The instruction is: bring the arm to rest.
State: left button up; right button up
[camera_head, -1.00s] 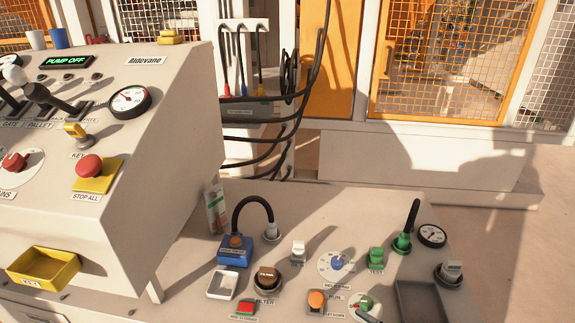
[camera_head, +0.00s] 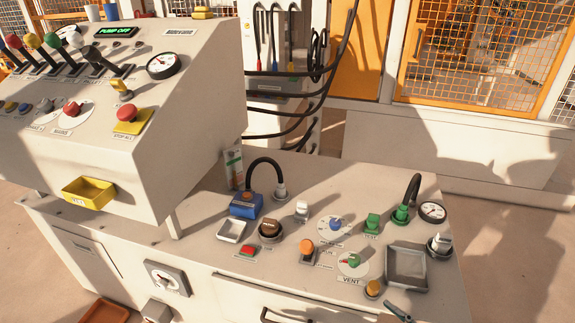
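Neither of my grippers shows in the head view, and no arm of mine can be made out. The control console (camera_head: 195,115) stands at the left with a green "PUMP OFF" display (camera_head: 116,32). The lower bench top (camera_head: 330,185) spreads to its right and carries several knobs, buttons and gauges.
The console has several levers (camera_head: 50,42), a red stop button (camera_head: 127,112) on yellow and a yellow tray (camera_head: 89,192). The bench holds a blue box (camera_head: 245,206), a grey tray (camera_head: 407,266) and a vent dial (camera_head: 353,263). Mesh fencing (camera_head: 490,50) stands behind.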

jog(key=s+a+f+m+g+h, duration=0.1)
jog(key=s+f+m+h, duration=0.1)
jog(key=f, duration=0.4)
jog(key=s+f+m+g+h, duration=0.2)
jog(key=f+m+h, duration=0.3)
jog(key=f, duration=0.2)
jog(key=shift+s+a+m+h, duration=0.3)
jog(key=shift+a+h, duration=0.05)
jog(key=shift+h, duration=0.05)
